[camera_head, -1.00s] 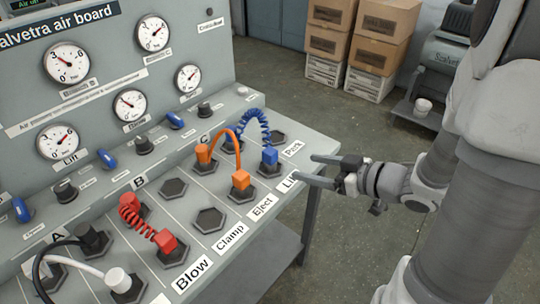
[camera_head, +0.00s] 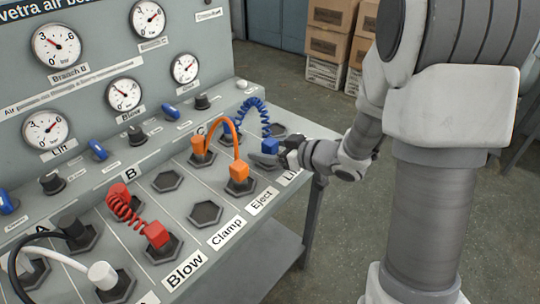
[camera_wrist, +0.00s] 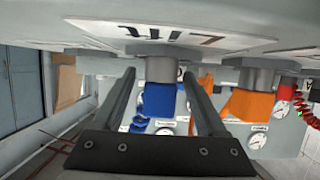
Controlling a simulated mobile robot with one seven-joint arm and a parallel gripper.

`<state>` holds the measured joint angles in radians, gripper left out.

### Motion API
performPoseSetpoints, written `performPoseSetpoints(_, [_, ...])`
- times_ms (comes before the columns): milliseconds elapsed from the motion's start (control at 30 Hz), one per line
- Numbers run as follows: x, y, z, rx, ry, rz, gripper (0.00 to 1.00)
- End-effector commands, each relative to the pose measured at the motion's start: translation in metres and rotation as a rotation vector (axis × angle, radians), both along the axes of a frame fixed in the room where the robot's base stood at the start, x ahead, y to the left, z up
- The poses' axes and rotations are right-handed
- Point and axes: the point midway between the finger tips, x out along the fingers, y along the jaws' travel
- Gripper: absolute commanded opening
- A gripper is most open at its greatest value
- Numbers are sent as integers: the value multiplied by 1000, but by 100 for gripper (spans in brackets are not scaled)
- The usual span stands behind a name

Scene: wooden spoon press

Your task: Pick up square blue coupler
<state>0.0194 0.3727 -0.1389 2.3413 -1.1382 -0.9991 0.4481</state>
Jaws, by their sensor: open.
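The square blue coupler (camera_head: 269,146) sits in a socket of the sloped panel by the Lift label, with a coiled blue hose (camera_head: 256,112) rising behind it. My gripper (camera_head: 277,158) is at the coupler from the panel's right edge, its jaws open. In the wrist view, which is upside down, the blue coupler (camera_wrist: 160,100) shows between the two dark fingers (camera_wrist: 158,78), with a visible gap on each side.
An orange coupler (camera_head: 239,174) with an orange hose stands close to my gripper, and it also shows in the wrist view (camera_wrist: 251,104). A red coupler (camera_head: 157,236) and a white coupler (camera_head: 103,276) are nearer. Empty sockets (camera_head: 206,213) lie between. Gauges line the upright board.

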Motion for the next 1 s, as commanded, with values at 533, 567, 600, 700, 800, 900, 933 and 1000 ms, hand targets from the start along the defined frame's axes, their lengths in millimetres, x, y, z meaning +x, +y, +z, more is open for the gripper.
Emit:
performPoseSetpoints(533, [13,14,-8,0,0,0,53])
performPoseSetpoints(567, [13,14,-8,0,0,0,48])
performPoseSetpoints(600, [13,14,-8,0,0,0,41])
performPoseSetpoints(700, [13,14,-8,0,0,0,23])
performPoseSetpoints(800, [13,13,-8,0,0,0,5])
performPoseSetpoints(900, [13,13,-8,0,0,0,0])
performPoseSetpoints(933, [13,13,-8,0,0,0,0])
performPoseSetpoints(1000, [13,14,-8,0,-1,0,0])
